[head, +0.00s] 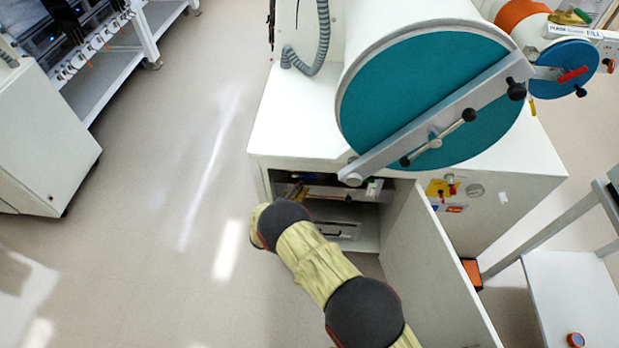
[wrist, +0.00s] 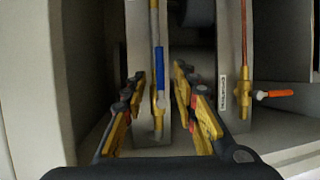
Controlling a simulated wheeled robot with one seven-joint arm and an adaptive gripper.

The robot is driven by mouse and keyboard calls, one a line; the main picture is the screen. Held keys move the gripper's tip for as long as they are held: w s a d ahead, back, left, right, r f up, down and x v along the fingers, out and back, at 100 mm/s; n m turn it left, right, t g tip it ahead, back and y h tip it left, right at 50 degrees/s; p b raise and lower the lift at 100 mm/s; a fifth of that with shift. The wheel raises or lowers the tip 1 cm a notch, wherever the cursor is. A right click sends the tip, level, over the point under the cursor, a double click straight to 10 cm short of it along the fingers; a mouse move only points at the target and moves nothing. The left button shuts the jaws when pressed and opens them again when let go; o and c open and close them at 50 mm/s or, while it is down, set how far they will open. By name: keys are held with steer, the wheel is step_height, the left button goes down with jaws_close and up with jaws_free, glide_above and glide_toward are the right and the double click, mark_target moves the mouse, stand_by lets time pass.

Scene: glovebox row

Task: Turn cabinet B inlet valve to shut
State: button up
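In the wrist view, a valve with a blue lever (wrist: 159,62) stands on a thin pipe; the lever points up along the pipe. A second brass valve (wrist: 256,95) sits to the right under a copper-coloured pipe. Its orange lever (wrist: 276,93) points sideways to the right, across the pipe. The tag beside it is too small to read, so I cannot tell which valve is the inlet. My gripper (wrist: 160,80) is open, with the blue-lever valve showing between its yellow fingers; contact is not visible. In the head view, my gripper (head: 298,191) is inside the open cabinet, partly hidden by my arm.
The open cabinet door (head: 437,262) stands to the right of my arm. A large teal round door (head: 432,95) with a bar handle is above the cabinet. Cabinet walls (wrist: 55,85) close in on the left. The floor (head: 170,250) at left is clear.

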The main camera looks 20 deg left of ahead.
mark_target(310, 176)
steer(key=b+x, duration=0.1)
steer(key=x, duration=0.6)
steer(key=shift+d+b, duration=0.1)
steer(key=shift+b, duration=0.2)
steer(key=shift+c, duration=0.6)
jaws_close()
